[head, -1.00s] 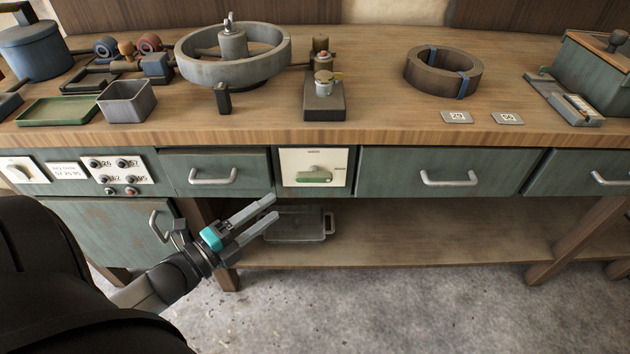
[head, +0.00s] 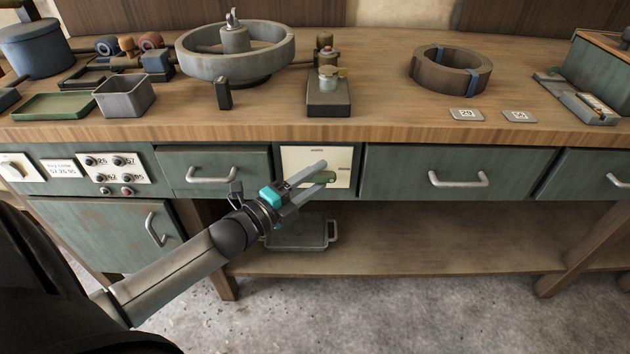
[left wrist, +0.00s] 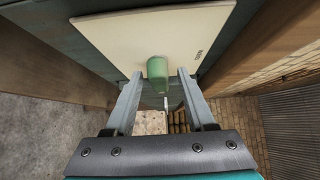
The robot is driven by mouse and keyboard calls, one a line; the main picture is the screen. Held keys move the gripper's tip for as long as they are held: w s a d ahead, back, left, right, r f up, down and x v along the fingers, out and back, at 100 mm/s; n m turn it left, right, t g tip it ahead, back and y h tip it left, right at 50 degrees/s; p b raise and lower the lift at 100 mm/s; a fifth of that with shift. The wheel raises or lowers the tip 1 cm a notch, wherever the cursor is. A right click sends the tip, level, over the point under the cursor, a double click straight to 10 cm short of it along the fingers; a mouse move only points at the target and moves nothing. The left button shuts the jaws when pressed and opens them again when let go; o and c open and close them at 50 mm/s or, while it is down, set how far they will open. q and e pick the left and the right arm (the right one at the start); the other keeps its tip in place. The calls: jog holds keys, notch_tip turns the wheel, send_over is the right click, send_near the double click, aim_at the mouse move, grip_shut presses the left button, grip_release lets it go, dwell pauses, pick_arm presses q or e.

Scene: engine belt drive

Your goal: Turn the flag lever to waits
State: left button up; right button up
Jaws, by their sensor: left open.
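The flag lever (head: 325,176) is a small green handle on a cream panel (head: 343,158) in the front of the workbench, between two drawers. In the left wrist view the green lever (left wrist: 157,72) sticks out from the panel (left wrist: 150,35). My left gripper (head: 318,174) is open at the panel, partly covering the lever in the head view. In the left wrist view its fingertips (left wrist: 160,80) lie on either side of the lever, with a gap to each side. The small panel lettering is too small to read. My right gripper is not in view.
Drawer handles stick out left (head: 211,176) and right (head: 458,180) of the panel. The benchtop holds a grey wheel (head: 235,55), a brown ring (head: 450,70) and a small post device (head: 329,98) above the panel.

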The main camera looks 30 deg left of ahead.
pick_arm(q)
grip_shut()
dwell(0.5)
